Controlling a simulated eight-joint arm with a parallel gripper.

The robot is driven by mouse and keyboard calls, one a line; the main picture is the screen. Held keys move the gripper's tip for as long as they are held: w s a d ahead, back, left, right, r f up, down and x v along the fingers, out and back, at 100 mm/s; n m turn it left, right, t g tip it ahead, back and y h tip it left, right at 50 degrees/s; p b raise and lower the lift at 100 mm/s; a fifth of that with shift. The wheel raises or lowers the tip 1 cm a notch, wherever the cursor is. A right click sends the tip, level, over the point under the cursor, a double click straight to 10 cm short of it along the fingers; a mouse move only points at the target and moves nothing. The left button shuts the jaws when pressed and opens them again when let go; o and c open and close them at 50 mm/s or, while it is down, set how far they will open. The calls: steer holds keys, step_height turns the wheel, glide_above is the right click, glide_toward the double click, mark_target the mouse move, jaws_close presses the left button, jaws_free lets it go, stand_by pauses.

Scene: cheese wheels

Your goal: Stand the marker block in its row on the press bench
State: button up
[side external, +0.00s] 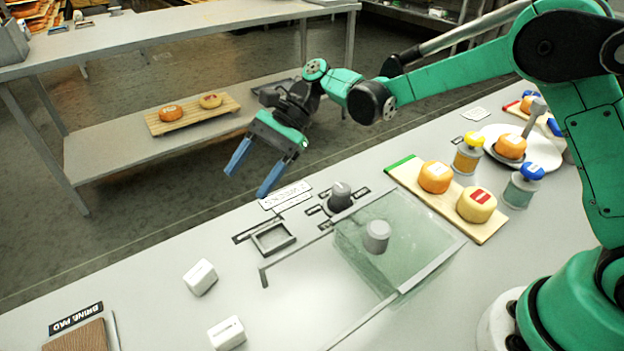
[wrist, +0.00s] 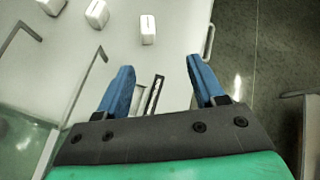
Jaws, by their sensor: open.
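Two small white blocks stand apart on the press bench (side external: 150,262), one left of the square recess (side external: 200,277) and one nearer the front edge (side external: 227,333). Three such blocks, each with a dark line on top, show in the wrist view, the nearest to my fingers being the right one (wrist: 148,30). I cannot tell which thing is the marker block. My gripper (side external: 254,180) is open and empty, above the bench's far edge near a white label plate (side external: 286,195).
A square grey frame (side external: 272,238), a dark grey knob-like piece (side external: 340,196) and a clear greenish panel (side external: 395,235) lie right of the blocks. A board with cheese wheels (side external: 448,195) and capped jars (side external: 522,187) stand further right. The bench's left middle is largely clear.

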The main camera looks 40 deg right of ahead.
steer(key=s+d+r+n+t+h, duration=0.2)
steer(key=s+d+n+t+h, duration=0.2)
steer(key=d, duration=0.5)
steer(key=s+d+r+n+t+h, duration=0.1)
steer(key=s+d+n+t+h, duration=0.4)
steer(key=s+d+n+h, duration=0.1)
steer(key=s+d+n, duration=0.1)
steer(key=s+d, duration=0.1)
steer(key=d, duration=0.1)
steer(key=shift+r+n, duration=0.35)
steer(key=shift+n, duration=0.05)
steer(key=shift+s, duration=0.1)
